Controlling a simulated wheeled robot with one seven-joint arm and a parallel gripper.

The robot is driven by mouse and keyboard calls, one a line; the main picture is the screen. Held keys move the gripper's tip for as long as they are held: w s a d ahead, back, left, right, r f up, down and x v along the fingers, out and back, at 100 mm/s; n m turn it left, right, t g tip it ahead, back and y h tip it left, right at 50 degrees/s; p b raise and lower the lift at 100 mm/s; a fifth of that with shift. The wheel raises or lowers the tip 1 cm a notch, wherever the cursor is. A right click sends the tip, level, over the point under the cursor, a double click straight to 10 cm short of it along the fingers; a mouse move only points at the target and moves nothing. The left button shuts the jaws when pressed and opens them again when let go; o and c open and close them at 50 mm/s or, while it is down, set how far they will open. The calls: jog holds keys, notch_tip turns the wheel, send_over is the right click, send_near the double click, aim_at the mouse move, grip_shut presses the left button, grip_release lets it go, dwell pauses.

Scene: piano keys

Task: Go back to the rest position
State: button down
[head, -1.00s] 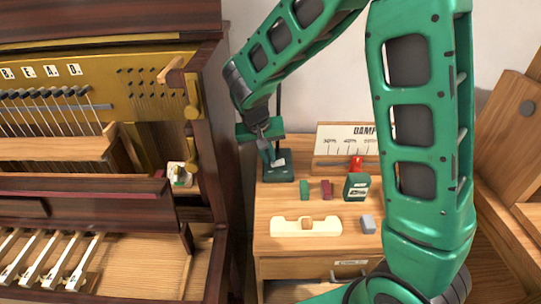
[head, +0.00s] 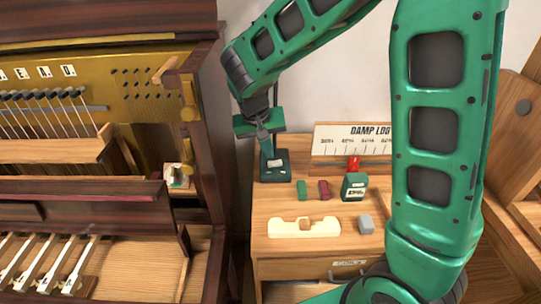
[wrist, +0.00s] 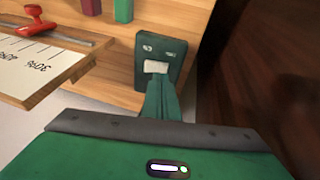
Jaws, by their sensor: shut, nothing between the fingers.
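My gripper (head: 268,154) hangs above the left back of the wooden cabinet top (head: 330,212). Its fingers are closed together with nothing between them. Its tips are over or just in front of a dark green block (head: 276,176) with a white patch; I cannot tell whether they touch. In the wrist view the closed fingers (wrist: 168,92) point at the same block (wrist: 178,48), covering its lower part. My green arm covers the right side of the head view. No marker for the rest position shows.
The dark wooden piano (head: 205,130) with its keys (head: 70,265) stands close on the left.

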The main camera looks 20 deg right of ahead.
jog(key=v, duration=0.7)
jog(key=s+d+r+m+g, duration=0.1)
jog(key=s+d+r+m, duration=0.1)
jog(key=s+d, duration=1.1)
jog(key=s+d+f+y, duration=0.1)
jog(key=s+d, duration=0.3)
jog(key=s, duration=0.4)
jog(key=s+d+f+m+g+y, duration=0.1)
jog(key=s+d, duration=0.3)
jog(key=s, duration=0.4)
jog(key=shift+s+d+y, duration=0.25)
jog(key=shift+y, duration=0.35)
jog(key=shift+f, duration=0.1)
